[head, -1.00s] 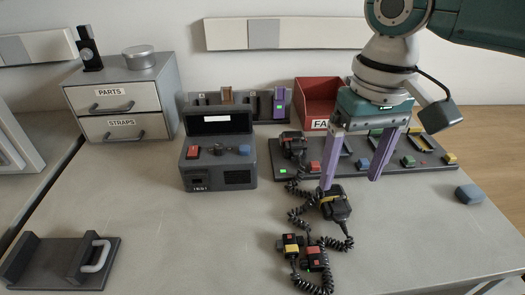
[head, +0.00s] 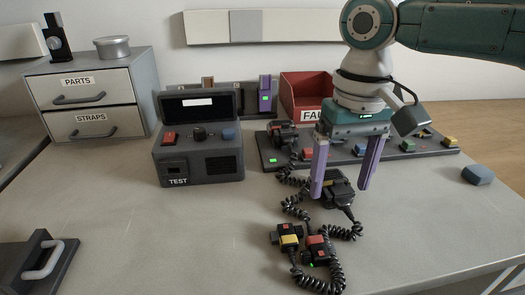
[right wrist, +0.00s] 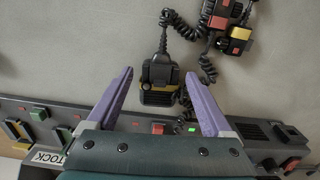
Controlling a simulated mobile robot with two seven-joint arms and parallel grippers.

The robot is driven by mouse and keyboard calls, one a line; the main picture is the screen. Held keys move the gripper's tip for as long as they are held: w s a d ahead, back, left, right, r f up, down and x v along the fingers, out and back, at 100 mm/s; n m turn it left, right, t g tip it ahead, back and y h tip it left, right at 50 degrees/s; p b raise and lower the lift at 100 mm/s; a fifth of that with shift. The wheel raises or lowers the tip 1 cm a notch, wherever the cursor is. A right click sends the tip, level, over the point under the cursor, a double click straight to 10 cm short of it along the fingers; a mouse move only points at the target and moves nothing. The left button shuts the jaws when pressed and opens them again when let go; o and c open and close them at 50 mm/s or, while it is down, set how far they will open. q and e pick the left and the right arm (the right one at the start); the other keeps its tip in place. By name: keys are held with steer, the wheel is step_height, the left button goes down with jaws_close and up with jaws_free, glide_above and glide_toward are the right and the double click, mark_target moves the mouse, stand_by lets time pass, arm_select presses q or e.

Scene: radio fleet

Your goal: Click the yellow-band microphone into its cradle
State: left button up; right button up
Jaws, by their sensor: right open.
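The black microphone with a yellow band (head: 337,189) lies on the bench in front of the dark rack, with its coiled cord running from it. It also shows in the right wrist view (right wrist: 160,84). My right gripper (head: 340,191) is open, pointing down, its purple fingers on either side of the microphone. In the right wrist view the gripper (right wrist: 160,73) straddles the microphone, with gaps on both sides. The dark rack (head: 400,153) carries several coloured blocks and slots. I cannot tell which slot is the yellow-band cradle. My left gripper is not in view.
Two handsets, one with a yellow block (head: 289,239) and one red (head: 316,241), lie in front among coiled cords. A TEST box (head: 205,168) and drawers (head: 92,128) stand left. A red bin (head: 305,90) is behind. A blue block (head: 478,174) lies right.

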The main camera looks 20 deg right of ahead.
steer(key=shift+f, duration=0.85)
steer(key=shift+p, duration=0.35)
steer(key=shift+c, duration=0.2)
steer(key=c, duration=1.1)
steer(key=shift+r, duration=0.1)
